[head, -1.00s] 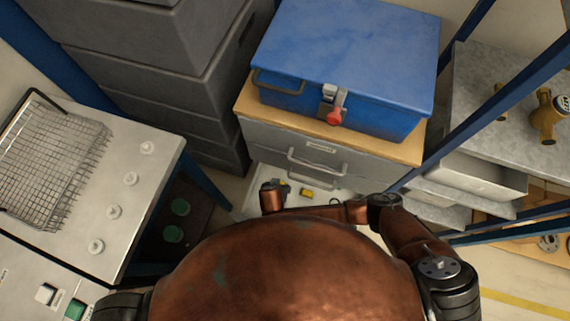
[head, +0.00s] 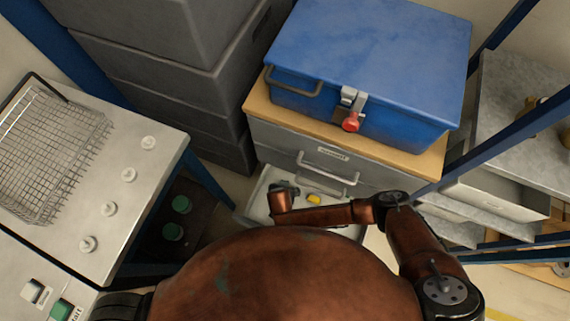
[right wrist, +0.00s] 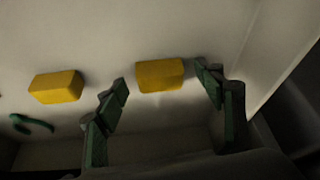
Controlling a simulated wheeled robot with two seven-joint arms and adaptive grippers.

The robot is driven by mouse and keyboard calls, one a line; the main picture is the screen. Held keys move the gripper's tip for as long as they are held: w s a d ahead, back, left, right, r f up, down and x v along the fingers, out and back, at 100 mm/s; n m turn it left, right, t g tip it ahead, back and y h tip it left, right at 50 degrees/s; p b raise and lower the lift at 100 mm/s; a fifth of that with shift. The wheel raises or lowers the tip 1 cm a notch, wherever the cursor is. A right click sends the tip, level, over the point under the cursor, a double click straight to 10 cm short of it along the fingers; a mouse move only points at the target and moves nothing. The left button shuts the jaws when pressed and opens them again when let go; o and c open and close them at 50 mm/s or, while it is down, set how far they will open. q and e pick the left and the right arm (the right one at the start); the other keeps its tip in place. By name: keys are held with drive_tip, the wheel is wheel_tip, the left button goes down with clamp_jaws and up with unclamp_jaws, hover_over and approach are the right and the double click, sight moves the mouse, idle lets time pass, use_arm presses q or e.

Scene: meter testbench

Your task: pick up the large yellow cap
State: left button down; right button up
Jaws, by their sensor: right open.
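Two yellow caps, both block-shaped, lie in an open pale drawer in the right wrist view. One cap (right wrist: 160,75) is between my spread fingertips; the other cap (right wrist: 56,87) lies to the left, outside the fingers. They look similar in size, and I cannot tell which is the large one. In the head view one yellow cap (head: 314,198) shows in the drawer (head: 254,205), right of my right gripper (head: 285,188). My right gripper (right wrist: 163,82) is open, with green-padded fingers either side of the nearer cap; contact is unclear. My left gripper is out of view.
A green curved object (right wrist: 32,124) lies at the left in the drawer. The drawer wall (right wrist: 268,60) is close to the right finger. A blue box (head: 370,60) with a red latch stands on the cabinet above. A wire basket (head: 45,150) sits on the left bench.

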drive_tip(key=shift+c, duration=0.7)
drive_tip(key=c, duration=0.7)
drive_tip(key=shift+r, duration=0.15)
drive_tip(key=shift+c, duration=0.2)
